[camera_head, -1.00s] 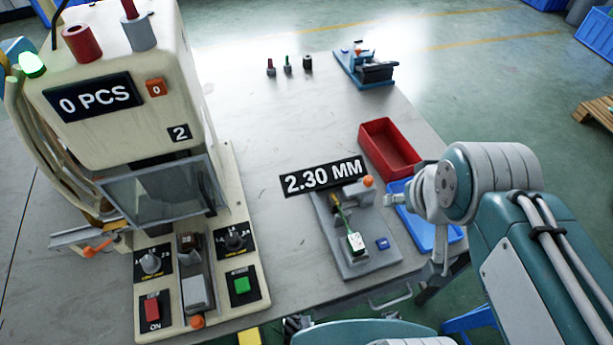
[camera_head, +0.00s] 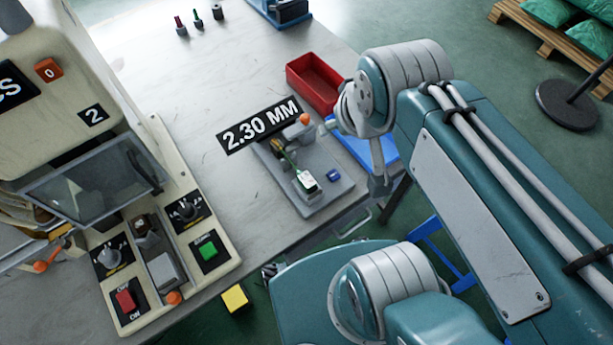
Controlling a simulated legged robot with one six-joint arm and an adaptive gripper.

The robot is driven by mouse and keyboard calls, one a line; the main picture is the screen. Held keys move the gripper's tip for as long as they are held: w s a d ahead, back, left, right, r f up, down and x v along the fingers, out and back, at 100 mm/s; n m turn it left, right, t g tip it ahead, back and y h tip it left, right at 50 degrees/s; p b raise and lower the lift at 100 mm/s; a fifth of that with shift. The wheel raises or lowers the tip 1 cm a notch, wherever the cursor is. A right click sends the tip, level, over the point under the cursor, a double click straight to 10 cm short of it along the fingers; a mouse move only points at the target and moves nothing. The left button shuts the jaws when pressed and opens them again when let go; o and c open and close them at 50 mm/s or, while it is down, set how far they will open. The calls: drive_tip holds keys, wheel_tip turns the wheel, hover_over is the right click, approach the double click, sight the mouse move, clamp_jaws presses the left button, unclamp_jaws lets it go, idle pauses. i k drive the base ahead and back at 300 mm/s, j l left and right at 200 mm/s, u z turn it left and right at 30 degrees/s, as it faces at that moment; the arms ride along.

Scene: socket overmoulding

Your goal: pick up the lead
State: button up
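A small green lead-like piece (camera_head: 287,157) lies on the grey gauge fixture (camera_head: 318,198), under the "2.30 MM" sign (camera_head: 261,125). A white block with green marks (camera_head: 306,182) sits at its near end. I cannot tell whether the two are one part. The end of my arm is just right of the fixture, above the blue tray (camera_head: 366,146). My gripper (camera_head: 376,178) shows only in part as a thin grey piece hanging below the wrist. Its fingertips are not clear, and I see nothing held.
The press machine (camera_head: 150,190) stands at the left with its clear guard. A red bin (camera_head: 314,84) is behind the fixture. Several small posts (camera_head: 198,18) and a blue device (camera_head: 282,10) are at the table's back. The table between the machine and the fixture is clear.

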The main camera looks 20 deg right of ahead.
sight(308, 183)
drive_tip(key=k+j+z, duration=0.25)
drive_tip(key=z, duration=0.15)
drive_tip(key=k+j+z, duration=0.45)
drive_tip(key=z, duration=0.3)
drive_tip(key=k, duration=0.1)
